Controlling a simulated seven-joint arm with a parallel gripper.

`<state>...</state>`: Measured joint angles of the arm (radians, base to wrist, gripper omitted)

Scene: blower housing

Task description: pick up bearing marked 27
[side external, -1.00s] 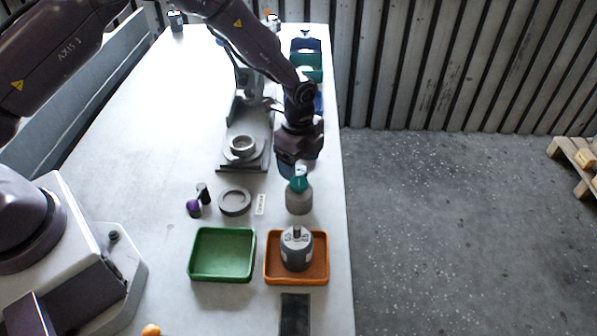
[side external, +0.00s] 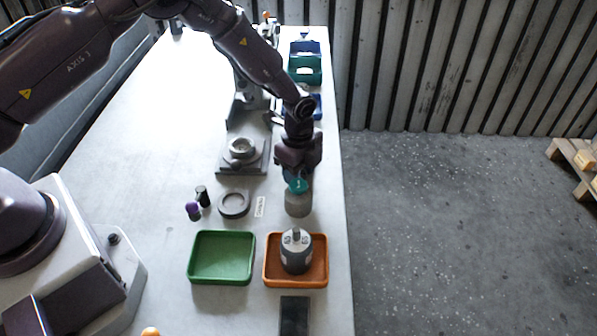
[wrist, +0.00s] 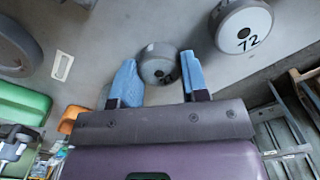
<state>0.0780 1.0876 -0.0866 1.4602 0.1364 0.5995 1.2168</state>
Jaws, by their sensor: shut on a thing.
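My gripper (side external: 297,186) is at the right side of the table, pointing down, with blue-teal fingers. It is shut on a grey round bearing (side external: 298,205), which shows just below the fingertips. In the wrist view the bearing (wrist: 158,62) sits between the two blue fingers (wrist: 160,82). A larger grey round part (wrist: 243,28) with a pale face reads 72 in the wrist view, apart from the fingers at the upper right.
An orange tray (side external: 268,281) holding a grey cylindrical part (side external: 296,255) stands in front, beside an empty green tray (side external: 221,279). A grey ring (side external: 234,204) and white label (side external: 260,207) lie left of the bearing. A fixture (side external: 241,157) stands behind.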

